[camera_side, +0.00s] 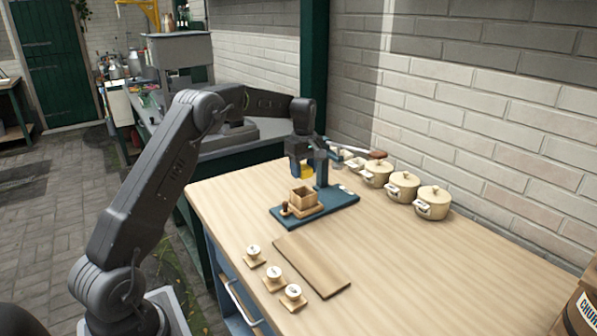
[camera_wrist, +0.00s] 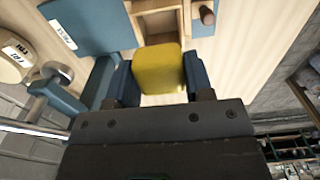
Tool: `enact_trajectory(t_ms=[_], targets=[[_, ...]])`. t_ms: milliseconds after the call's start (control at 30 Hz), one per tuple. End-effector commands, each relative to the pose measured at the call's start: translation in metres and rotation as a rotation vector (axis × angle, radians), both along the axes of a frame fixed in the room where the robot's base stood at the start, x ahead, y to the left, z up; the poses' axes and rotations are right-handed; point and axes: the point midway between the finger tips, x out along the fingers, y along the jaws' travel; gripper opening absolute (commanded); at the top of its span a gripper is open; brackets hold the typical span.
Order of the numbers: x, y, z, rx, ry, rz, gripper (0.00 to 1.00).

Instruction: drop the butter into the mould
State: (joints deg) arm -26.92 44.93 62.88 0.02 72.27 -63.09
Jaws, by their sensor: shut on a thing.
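The butter (camera_wrist: 158,68) is a yellow block held between the blue fingers of my gripper (camera_wrist: 158,80) in the wrist view. In the side view my gripper (camera_side: 302,170) hangs over the press stand, and the butter (camera_side: 307,172) shows below its fingers. The mould (camera_side: 304,198) is a small open wooden box on the blue base. It also shows in the wrist view (camera_wrist: 178,20), partly cut off by the top edge and just beyond the butter. The butter is above the mould's level; whether it is exactly over the opening I cannot tell.
The blue press base (camera_side: 330,207) carries an upright post (camera_side: 321,168) close beside my gripper. Several lidded cream pots (camera_side: 402,187) line the wall. A wooden board (camera_side: 312,265) and small round stamps (camera_side: 274,273) lie in front. The table's right front is clear.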

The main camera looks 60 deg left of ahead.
Motion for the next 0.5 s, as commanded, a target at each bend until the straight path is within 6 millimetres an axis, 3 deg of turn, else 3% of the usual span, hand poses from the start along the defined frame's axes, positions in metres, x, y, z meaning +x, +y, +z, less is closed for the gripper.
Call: enact_trajectory(t_ms=[500], targets=[[0.0,0.0,-0.037,-0.001,0.001,0.0,0.26]])
